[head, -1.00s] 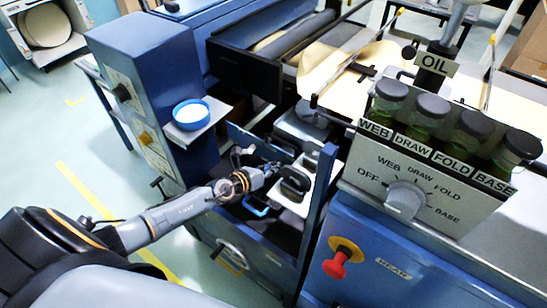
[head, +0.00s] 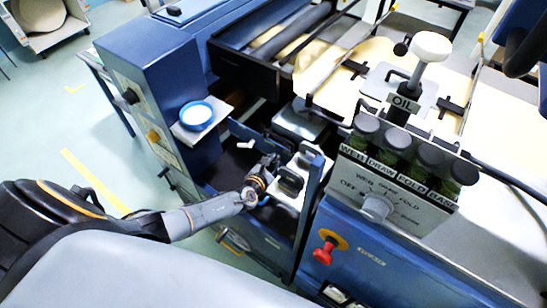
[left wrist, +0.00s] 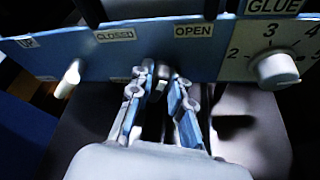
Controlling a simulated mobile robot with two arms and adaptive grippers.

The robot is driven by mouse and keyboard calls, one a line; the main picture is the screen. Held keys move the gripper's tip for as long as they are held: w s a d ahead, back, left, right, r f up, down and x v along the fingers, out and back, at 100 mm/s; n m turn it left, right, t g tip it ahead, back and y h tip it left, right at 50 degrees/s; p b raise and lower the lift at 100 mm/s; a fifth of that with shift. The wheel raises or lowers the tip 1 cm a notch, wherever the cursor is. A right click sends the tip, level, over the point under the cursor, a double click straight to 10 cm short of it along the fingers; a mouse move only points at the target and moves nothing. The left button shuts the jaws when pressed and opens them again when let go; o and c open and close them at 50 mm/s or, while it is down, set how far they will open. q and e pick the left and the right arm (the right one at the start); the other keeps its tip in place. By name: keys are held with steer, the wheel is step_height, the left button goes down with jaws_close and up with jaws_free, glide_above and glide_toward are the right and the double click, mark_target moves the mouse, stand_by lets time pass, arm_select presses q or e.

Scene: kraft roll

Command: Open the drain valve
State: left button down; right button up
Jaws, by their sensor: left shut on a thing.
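My left gripper (head: 270,162) reaches into the open bay of the blue machine. In the left wrist view its two blue-padded fingers (left wrist: 160,88) are shut around a small dark valve handle (left wrist: 160,84). The handle is mostly hidden between the fingers. It stands below a blue panel strip (left wrist: 150,58), between the CLOSED label (left wrist: 115,35) and the OPEN label (left wrist: 193,30); its exact angle is unclear. My right gripper is not in view.
A GLUE dial (left wrist: 278,70) sits right of the fingers, and a white lever (left wrist: 68,80) left of them. A blue bowl (head: 195,115) stands on a shelf beside the bay. A selector panel (head: 385,195) and a red knob (head: 324,252) are to the right.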

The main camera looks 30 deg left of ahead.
arm_select(q)
steer(key=shift+d+f+m+t+y, duration=0.15)
steer(key=shift+m+t+y, duration=0.25)
steer(key=shift+m+y, duration=0.7)
steer(key=shift+m, duration=0.5)
steer(key=c, duration=1.3)
jaws_free()
steer(key=shift+c, duration=0.2)
steer(key=v, duration=1.2)
steer(key=shift+h, duration=0.3)
